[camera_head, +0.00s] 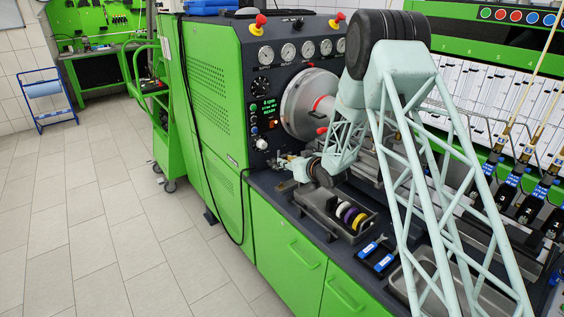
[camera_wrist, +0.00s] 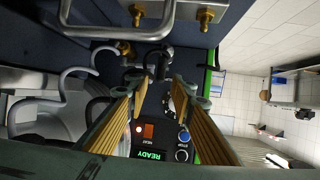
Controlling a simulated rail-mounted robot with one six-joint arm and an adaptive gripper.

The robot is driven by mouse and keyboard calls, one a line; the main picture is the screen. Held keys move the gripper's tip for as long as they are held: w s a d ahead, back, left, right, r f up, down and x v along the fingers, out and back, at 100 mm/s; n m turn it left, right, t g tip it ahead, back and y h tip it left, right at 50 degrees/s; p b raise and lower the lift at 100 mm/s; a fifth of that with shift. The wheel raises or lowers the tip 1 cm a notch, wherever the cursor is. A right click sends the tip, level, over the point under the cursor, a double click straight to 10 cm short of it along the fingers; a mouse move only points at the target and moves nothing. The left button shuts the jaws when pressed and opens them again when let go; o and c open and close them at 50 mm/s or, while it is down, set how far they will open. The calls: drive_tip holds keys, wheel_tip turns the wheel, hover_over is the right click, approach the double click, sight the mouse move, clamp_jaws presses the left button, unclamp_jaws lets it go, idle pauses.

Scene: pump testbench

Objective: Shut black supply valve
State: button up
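My gripper (camera_head: 292,166) is low beside the front control panel of the green testbench in the head view. In the wrist view, its two ribbed, yellowish fingers (camera_wrist: 159,88) are spread apart, with a clear gap and nothing held between them. A small dark fitting (camera_wrist: 166,62) shows just beyond the fingertips, apart from them. It may be the black supply valve, but its shape and handle position are too dark to tell. In the head view, the arm and gripper cover much of that spot.
A blue knob (camera_wrist: 184,136) and an orange switch (camera_wrist: 148,132) sit on the panel behind the fingers. A metal bar handle (camera_wrist: 120,25) with brass fittings lies close above. A tray with coloured rings (camera_head: 350,214) stands below the arm.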

drive_tip(key=shift+x, duration=2.35)
clamp_jaws()
